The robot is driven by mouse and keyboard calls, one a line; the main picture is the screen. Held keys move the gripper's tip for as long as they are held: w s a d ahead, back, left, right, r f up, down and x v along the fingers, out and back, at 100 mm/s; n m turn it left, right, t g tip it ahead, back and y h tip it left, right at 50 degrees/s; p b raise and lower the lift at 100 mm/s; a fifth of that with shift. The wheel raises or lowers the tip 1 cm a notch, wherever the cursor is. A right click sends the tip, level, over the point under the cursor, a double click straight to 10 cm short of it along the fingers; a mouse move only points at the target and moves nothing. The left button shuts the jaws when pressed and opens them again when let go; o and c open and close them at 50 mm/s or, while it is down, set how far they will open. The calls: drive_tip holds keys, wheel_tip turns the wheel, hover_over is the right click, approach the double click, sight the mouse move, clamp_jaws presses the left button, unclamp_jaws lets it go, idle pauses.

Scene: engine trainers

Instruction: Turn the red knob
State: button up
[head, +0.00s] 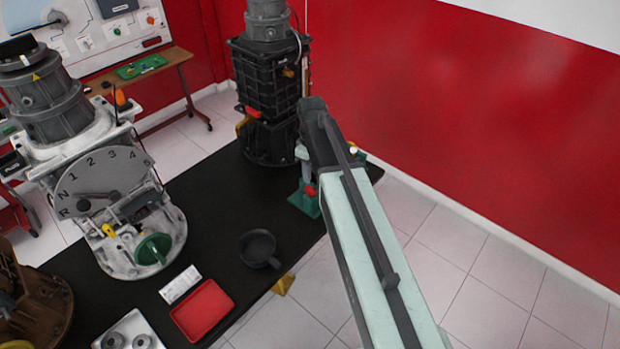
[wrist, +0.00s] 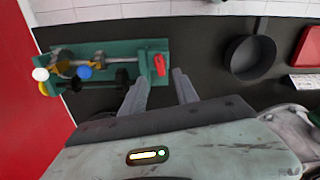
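The red knob (wrist: 160,65) is a small red piece on the right end of a green fixture (wrist: 151,47) in the wrist view. The fixture carries brass parts, a blue knob (wrist: 84,72) and a white ball. My gripper (wrist: 160,76) is open and empty, its two grey fingers spread, with the red knob showing beyond the gap between their tips. I see no contact. In the head view the red knob (head: 311,190) shows beside the green fixture (head: 303,203), which is partly hidden behind my arm.
A black table (head: 215,200) carries a dark pan (head: 259,249), a red tray (head: 202,310) and a grey engine trainer (head: 105,190) with a green handwheel. A tall black engine unit (head: 268,90) stands close to my arm. A red wall (head: 480,120) rises at right.

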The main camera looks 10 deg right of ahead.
sight(311, 188)
wheel_tip(311, 188, down, 8)
drive_tip(key=b, duration=0.7)
drive_tip(key=shift+r, duration=0.1)
drive_tip(key=shift+r, duration=0.1)
clamp_jaws()
